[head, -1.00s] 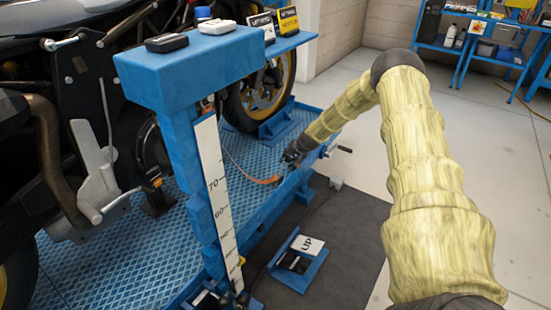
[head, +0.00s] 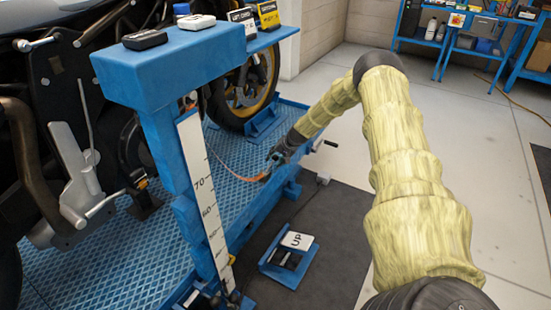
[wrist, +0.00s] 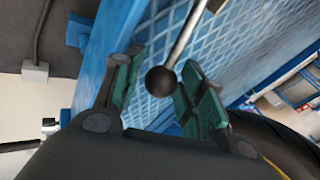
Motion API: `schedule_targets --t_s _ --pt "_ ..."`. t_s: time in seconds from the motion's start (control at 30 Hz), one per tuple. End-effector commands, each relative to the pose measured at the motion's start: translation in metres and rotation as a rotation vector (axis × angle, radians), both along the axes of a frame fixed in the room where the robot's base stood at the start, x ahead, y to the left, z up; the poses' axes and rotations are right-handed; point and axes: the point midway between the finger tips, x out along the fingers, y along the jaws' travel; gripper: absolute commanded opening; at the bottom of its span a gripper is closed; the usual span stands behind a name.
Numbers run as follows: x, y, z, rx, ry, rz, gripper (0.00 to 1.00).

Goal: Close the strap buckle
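An orange strap (head: 236,170) runs from the motorcycle's side across the blue lift deck to near the deck edge, where my gripper (head: 276,157) is. I cannot make out the buckle's shape in the head view. In the wrist view, a metal lever with a black ball knob (wrist: 161,80) comes down from the top between the green-padded fingers of my gripper (wrist: 158,88). The fingers stand apart on both sides of the knob. I cannot tell whether either finger touches it.
A blue post with a white height scale (head: 205,195) stands left of my arm. A foot pedal labelled UP (head: 290,258) lies on the dark mat. The blue lift deck (head: 120,250) carries the motorcycle.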

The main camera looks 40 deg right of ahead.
Motion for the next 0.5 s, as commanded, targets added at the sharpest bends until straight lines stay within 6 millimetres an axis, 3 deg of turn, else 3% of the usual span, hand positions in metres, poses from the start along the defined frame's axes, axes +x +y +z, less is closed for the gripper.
schedule_targets --t_s 0.5 --pt "-0.0019 -0.0023 0.0029 -0.003 -0.001 -0.002 0.51"
